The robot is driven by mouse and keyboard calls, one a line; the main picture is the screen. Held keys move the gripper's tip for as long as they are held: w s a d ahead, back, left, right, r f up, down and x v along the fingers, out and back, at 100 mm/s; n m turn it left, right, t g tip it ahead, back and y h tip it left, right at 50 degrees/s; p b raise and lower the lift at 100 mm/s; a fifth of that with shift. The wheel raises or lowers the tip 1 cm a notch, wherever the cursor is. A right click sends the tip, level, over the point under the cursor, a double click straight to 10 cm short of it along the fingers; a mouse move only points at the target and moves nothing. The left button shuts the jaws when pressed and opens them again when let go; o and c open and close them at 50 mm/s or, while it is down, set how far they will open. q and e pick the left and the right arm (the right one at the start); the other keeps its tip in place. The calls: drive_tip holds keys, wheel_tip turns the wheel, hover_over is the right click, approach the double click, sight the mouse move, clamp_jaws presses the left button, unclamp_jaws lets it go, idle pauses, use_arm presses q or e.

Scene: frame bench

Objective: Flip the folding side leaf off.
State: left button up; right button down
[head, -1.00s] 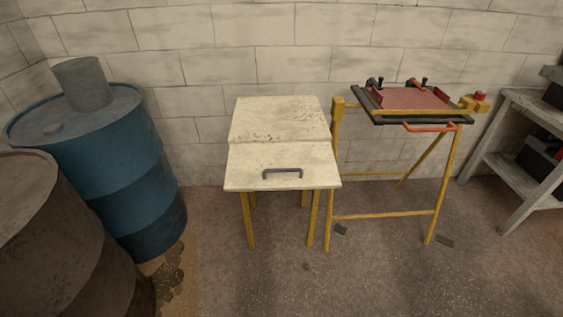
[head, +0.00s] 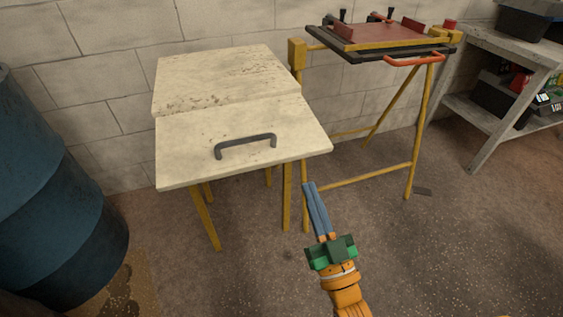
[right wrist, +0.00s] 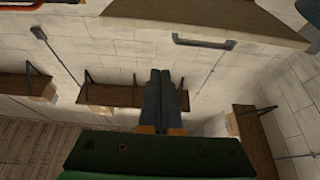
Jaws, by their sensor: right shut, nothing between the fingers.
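The folding side leaf (head: 195,165) is the near cream panel of a small table with yellow legs. It lies level with the rear top panel (head: 225,80), with a seam between them. A dark grey bar handle (head: 246,146) sits on the leaf, and it also shows in the right wrist view (right wrist: 205,43). My right gripper (head: 314,190) has its blue-grey fingers together and empty. In the head view it appears just below the leaf's front right corner, touching nothing that I can see. Its fingers also show in the right wrist view (right wrist: 161,85). My left gripper is out of view.
A yellow frame (head: 418,135) with a red-brown plate (head: 375,36) and an orange handle (head: 414,61) stands right of the table. A blue barrel (head: 50,190) stands at left. A grey shelf (head: 505,105) is at far right. Floor in front is open.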

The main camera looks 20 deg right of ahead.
wheel_tip(320, 180, up, 5)
drive_tip(key=p, duration=0.2)
hover_over(297, 157)
drive_tip(key=s+a, duration=0.1)
drive_tip(key=s, duration=0.2)
drive_tip(key=f+b, duration=0.1)
drive_tip(key=f, duration=0.1)
drive_tip(key=shift+w+f+b, duration=0.3)
drive_tip(key=shift+w+b, duration=0.05)
drive_tip(key=shift+w, duration=0.05)
drive_tip(key=shift+f, duration=0.6)
